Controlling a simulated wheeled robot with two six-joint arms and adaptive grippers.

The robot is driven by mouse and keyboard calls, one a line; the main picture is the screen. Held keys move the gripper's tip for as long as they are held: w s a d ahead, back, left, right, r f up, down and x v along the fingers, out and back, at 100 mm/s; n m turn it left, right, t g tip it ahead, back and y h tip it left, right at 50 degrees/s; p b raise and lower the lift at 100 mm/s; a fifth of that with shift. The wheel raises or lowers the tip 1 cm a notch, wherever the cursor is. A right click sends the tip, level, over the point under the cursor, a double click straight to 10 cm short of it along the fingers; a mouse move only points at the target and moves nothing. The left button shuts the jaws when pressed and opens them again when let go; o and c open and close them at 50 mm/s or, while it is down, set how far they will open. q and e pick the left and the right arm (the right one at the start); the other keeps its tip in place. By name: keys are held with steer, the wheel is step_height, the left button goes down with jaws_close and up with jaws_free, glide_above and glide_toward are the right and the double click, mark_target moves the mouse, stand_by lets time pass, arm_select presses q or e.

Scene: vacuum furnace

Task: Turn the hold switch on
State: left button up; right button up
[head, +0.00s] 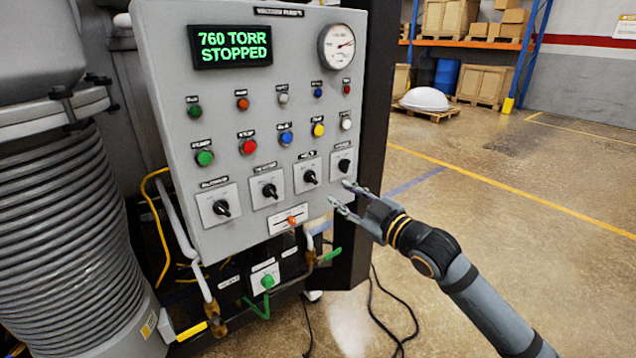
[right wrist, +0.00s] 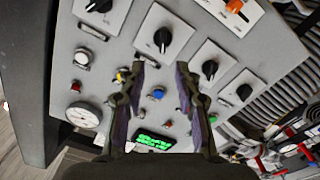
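A grey control panel (head: 240,130) carries a row of black rotary switches on white plates. From the left in the head view they are the first (head: 221,208), second (head: 269,190), third (head: 310,177) and rightmost (head: 344,165). Their labels are too small to read surely, so I cannot tell which is the hold switch. My right gripper (head: 341,193) is open and empty, below and right of the row. In the right wrist view its fingers (right wrist: 161,66) are spread, with the third switch (right wrist: 162,40) beyond the tips; no contact is visible. My left gripper is out of view.
Coloured push buttons, including a red one (head: 248,147), sit above the switches. The display (head: 231,47) reads "760 TORR STOPPED". A gauge (head: 338,46) is at upper right. An orange toggle (head: 292,221) sits below the row. Open floor (head: 480,200) lies to the right.

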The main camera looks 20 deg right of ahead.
mark_target(314, 178)
steer(key=x, duration=0.9)
steer(key=shift+w+a+p, duration=0.25)
steer(key=shift+a+p, duration=0.1)
steer(key=shift+c, duration=0.4)
jaws_close()
